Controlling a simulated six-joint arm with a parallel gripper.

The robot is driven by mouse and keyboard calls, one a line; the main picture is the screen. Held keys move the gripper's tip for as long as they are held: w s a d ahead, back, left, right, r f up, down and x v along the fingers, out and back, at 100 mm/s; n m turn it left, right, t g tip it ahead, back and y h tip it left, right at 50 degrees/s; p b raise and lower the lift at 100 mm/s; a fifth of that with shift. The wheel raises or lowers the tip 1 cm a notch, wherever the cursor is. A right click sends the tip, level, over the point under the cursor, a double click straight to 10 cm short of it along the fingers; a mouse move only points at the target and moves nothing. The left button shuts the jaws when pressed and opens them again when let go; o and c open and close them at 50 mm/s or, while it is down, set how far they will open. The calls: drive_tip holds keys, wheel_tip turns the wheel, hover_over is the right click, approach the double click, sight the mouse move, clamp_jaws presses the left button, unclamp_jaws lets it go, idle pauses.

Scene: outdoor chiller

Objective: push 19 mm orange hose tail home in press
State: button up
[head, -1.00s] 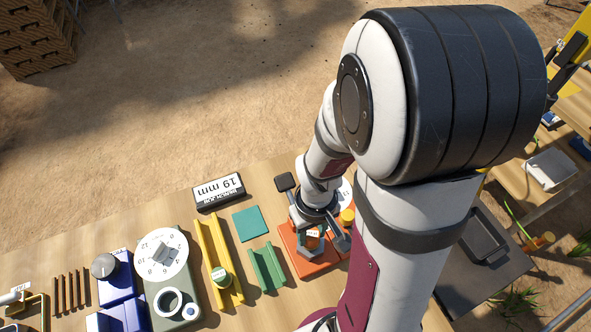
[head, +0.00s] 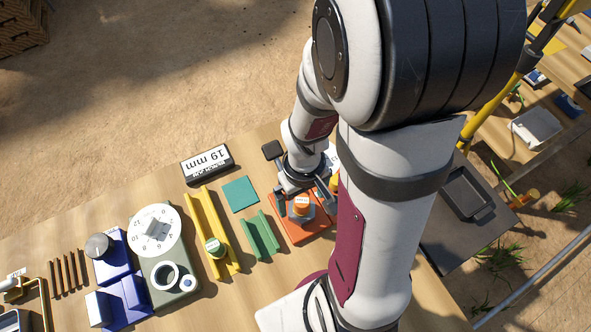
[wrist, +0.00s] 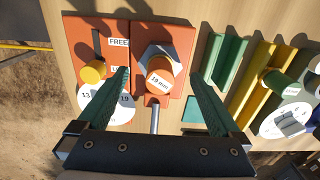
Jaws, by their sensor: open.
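The orange hose tail (wrist: 160,78), marked 19 mm, stands in a grey hex-shaped seat (wrist: 151,52) on the orange press (wrist: 177,30). It also shows in the head view (head: 302,203). A grey rod (wrist: 155,118) lies in front of it in the wrist view. My gripper (wrist: 160,75) is open, with one green finger on each side of the hose tail and gaps to both. In the head view my gripper (head: 304,206) is over the press. How deep the hose tail sits cannot be told.
Beside the hose tail are a yellow knob (wrist: 93,71) by a slot marked FREE and a white disc (wrist: 108,103) marked 13 and 19. A green V-block (head: 261,236), a yellow rail (head: 210,232) and a teal square (head: 240,194) lie nearby.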

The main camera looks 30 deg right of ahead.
drive_tip(key=shift+r, duration=3.45)
wheel_tip(320, 180, up, 15)
drive_tip(key=s+a+f+m+y, duration=0.2)
drive_tip(key=s+a+f+m, duration=0.45)
drive_tip(key=s+a, duration=0.25)
wheel_tip(320, 180, up, 4)
drive_tip(key=n+h, duration=0.1)
drive_tip(key=n, duration=0.3)
hover_over(302, 200)
drive_tip(key=w, duration=0.4)
drive_tip(key=w+d+n+h, duration=0.1)
drive_tip(key=w+d+n, duration=0.1)
drive_tip(key=w+d, duration=0.65)
wheel_tip(302, 200, down, 10)
drive_tip(key=d, duration=0.2)
drive_tip(key=shift+s, duration=0.45)
drive_tip(key=shift+r, duration=0.2)
